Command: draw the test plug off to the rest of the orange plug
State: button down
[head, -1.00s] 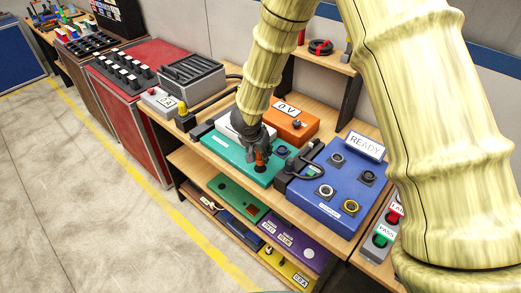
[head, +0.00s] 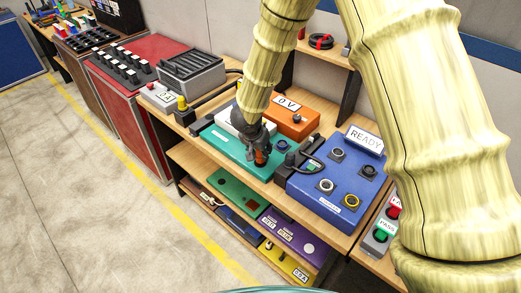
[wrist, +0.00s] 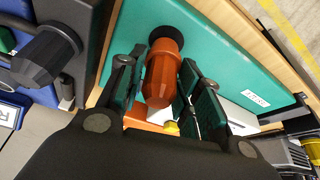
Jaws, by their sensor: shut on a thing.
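An orange plug (head: 260,158) stands at the teal box (head: 228,149) on the bench. In the wrist view the orange plug (wrist: 161,78) lies between my finger pads, its far end at a black ring (wrist: 171,38) on the teal face (wrist: 215,50). I cannot tell how deep it sits in that ring. My gripper (wrist: 160,85) is shut on the orange plug; it also shows in the head view (head: 259,150), pointing down over the teal box.
Right of the teal box stands a blue box (head: 325,205) with several round sockets and a READY sign (head: 366,138). A black cabled handle (head: 295,163) lies between them. An orange box (head: 292,122) marked 0 V stands behind. Lower shelves hold more coloured boxes.

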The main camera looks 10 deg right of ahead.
jog(key=shift+f+b, duration=0.45)
jog(key=shift+f, duration=0.8)
jog(key=shift+f, duration=0.35)
jog(key=c, duration=0.9)
grip_release()
jog(key=shift+f, duration=0.15)
jog(key=w+p+v, duration=0.1)
jog(key=p+v, duration=0.4)
jog(key=v, duration=1)
jog(key=shift+d+r, duration=0.25)
jog(key=shift+r, duration=0.4)
